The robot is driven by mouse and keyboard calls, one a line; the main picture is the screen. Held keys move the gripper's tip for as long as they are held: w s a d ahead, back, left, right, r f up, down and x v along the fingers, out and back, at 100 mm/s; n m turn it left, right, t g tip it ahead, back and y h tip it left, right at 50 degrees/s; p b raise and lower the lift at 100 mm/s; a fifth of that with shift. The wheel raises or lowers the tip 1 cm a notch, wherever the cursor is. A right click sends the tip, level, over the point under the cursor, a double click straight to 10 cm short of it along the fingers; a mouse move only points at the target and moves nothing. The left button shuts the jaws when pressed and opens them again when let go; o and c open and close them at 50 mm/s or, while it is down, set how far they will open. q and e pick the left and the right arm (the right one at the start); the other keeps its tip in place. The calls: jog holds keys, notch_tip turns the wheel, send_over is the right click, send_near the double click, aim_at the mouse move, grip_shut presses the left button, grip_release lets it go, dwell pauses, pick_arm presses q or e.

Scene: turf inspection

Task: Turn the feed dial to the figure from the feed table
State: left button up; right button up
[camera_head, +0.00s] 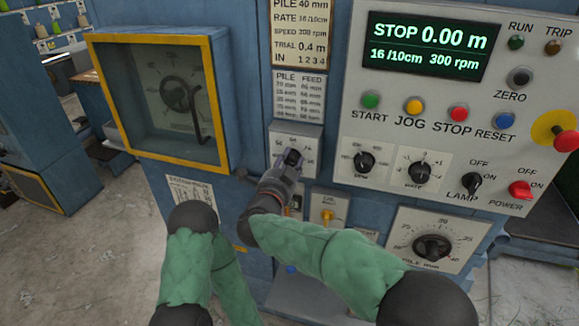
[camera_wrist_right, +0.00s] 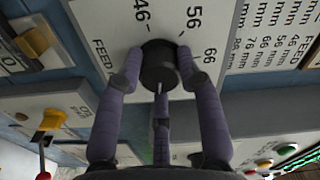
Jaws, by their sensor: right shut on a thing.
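The feed dial's dark round knob (camera_wrist_right: 158,65) sits on a pale plate (camera_head: 304,137) on the blue machine. In the wrist view the plate's scale shows 46, 56 and 66. My right gripper (camera_wrist_right: 160,78) is shut on the knob, its purple-grey fingers around it; in the head view the gripper (camera_head: 290,162) covers most of the dial. A small light mark shows on the knob's face; the setting cannot be told for sure. The feed table (camera_head: 298,95), with columns PILE and FEED, is above the dial, its rows too small to read surely. My left gripper is out of view.
A card (camera_head: 301,30) above reads PILE 40 mm. A lit display (camera_head: 425,45) reads STOP 0.00 m. Buttons, two small knobs, a lamp switch (camera_head: 471,184) and a pile dial (camera_head: 432,247) lie right of my gripper. A yellow-framed window box (camera_head: 160,97) juts out at left.

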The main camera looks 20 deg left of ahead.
jog(key=shift+f, duration=0.1)
dwell(0.4)
jog(key=o, duration=1.1)
jog(key=shift+o, duration=0.2)
jog(key=shift+s, duration=0.1)
jog(key=s, duration=0.7)
jog(key=shift+s, duration=0.2)
jog(key=shift+a, duration=0.15)
